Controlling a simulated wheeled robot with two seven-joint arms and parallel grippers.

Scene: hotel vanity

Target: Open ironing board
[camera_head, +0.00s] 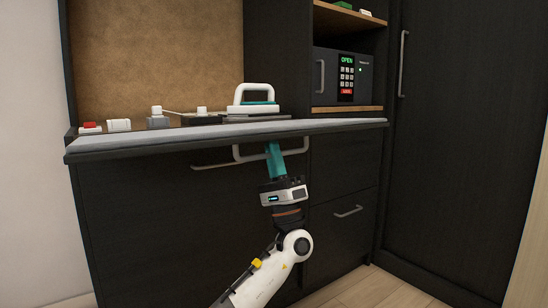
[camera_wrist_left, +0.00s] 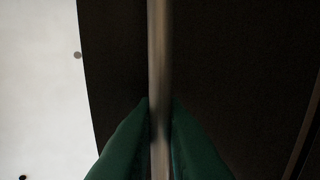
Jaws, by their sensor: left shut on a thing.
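The ironing board (camera_head: 220,138) is a long, flat, grey board. It lies level at counter height across the front of the dark cabinet. A light metal bar handle (camera_head: 296,151) shows just under its front edge. My left gripper (camera_head: 272,148) reaches up from below with teal fingers, its tips at this bar. In the left wrist view the green fingers (camera_wrist_left: 160,120) are shut on the metal bar (camera_wrist_left: 159,50), one on each side. The fingertips are partly hidden by the board's edge in the head view. My right gripper is not in view.
A safe (camera_head: 342,77) reading OPEN sits in a shelf. A tall door (camera_head: 455,130) stands right.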

